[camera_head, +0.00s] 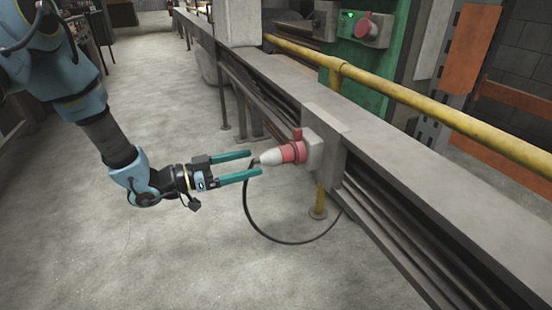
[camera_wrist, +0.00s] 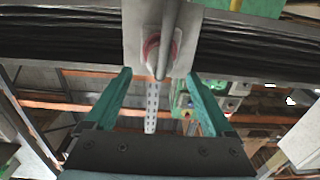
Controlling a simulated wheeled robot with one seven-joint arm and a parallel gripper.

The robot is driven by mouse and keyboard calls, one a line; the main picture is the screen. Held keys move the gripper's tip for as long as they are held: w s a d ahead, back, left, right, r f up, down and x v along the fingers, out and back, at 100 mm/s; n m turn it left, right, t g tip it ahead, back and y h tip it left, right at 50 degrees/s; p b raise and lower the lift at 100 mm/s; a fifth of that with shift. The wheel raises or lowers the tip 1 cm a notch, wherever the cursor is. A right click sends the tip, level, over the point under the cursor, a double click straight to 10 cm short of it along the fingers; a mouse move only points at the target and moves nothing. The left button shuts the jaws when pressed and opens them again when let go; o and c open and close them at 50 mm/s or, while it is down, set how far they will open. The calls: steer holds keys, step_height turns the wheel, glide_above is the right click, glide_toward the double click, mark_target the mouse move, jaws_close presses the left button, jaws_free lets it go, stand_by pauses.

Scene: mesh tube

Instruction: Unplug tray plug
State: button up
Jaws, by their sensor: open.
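The tray plug (camera_head: 275,156) is red and white and sits in a grey socket box (camera_head: 314,150) on the side of the long cable tray. A black cable (camera_head: 262,232) hangs in a loop from the plug's rear end. My gripper (camera_head: 255,164) is open, with its two green fingers pointing at the plug's rear end, around or just short of it. In the wrist view the plug (camera_wrist: 161,62) shows ahead, between the lines of the open fingers, in front of a grey plate. Whether a finger touches the plug cannot be told.
The long grey cable tray (camera_head: 400,174) runs from the back to the right front. A yellow rail (camera_head: 440,112) runs along its far side. A green cabinet (camera_head: 360,62) with another red connector stands behind. The concrete floor (camera_head: 170,265) left of the tray is clear.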

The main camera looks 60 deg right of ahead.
mark_target(278, 156)
steer(key=shift+b+x, duration=0.5)
steer(key=shift+x, duration=3.95)
jaws_close()
steer(key=shift+w+a, duration=0.1)
steer(key=shift+p+v, duration=0.4)
steer(key=shift+v, duration=2.45)
